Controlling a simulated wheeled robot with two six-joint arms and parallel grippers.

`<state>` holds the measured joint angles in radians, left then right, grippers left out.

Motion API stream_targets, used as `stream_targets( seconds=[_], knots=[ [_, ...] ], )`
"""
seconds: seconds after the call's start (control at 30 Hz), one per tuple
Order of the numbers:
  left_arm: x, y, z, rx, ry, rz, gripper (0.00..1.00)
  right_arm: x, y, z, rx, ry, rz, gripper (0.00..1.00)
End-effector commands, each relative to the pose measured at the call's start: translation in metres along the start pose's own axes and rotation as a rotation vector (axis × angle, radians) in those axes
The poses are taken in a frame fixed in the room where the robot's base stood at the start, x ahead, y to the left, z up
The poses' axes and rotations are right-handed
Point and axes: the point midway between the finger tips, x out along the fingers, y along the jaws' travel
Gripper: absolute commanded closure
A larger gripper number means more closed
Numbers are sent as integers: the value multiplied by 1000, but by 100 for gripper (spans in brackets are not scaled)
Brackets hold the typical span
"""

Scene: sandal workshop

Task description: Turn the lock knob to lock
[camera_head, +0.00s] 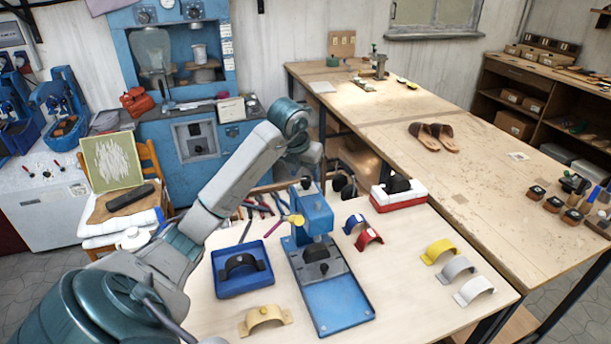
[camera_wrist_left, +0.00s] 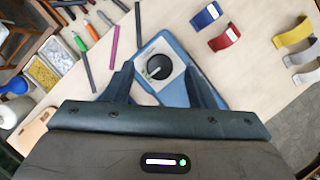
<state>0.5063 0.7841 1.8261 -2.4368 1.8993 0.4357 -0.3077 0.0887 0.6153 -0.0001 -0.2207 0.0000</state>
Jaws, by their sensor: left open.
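The blue press (camera_head: 330,285) stands on the near work table (camera_head: 420,290). In the left wrist view, a round black lock knob (camera_wrist_left: 159,66) with a pale pointer line sits on a light plate on the press top (camera_wrist_left: 170,92). My left gripper (camera_head: 307,182) hangs over the press, pointing down. In the wrist view its two fingers are apart, one to each side of the knob. I cannot tell whether they touch it. The knob is not clear in the head view. My right gripper is not in view.
A blue tray (camera_head: 243,283) with a black strap lies left of the press. A tan strap (camera_head: 265,320) lies in front of it. Blue and red straps (camera_head: 368,238) and a red-white box (camera_head: 398,199) are to the right. Coloured pens and tools (camera_wrist_left: 92,30) lie behind the press.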

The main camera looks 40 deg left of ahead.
Motion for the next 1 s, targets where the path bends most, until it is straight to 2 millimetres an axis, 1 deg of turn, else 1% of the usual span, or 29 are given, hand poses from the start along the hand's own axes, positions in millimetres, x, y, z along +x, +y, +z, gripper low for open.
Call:
stream_targets(
  seconds=[0.03,0.2,0.33,0.5,0.57,0.7,0.73,1.0],
  knots=[
    [4,-1,1,-1,3,-1,50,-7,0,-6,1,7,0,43],
    [18,0,0,-1,1,0,50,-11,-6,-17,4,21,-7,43],
    [22,0,0,0,0,0,50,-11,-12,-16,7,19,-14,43],
    [22,0,0,0,-1,0,50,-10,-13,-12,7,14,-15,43],
    [22,0,0,0,-1,0,61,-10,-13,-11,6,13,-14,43],
    [22,0,0,0,-1,0,89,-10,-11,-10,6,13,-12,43],
    [22,0,0,0,-1,0,94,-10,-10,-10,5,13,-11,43],
    [22,0,0,20,-1,-8,94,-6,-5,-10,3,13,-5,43]
  ],
)
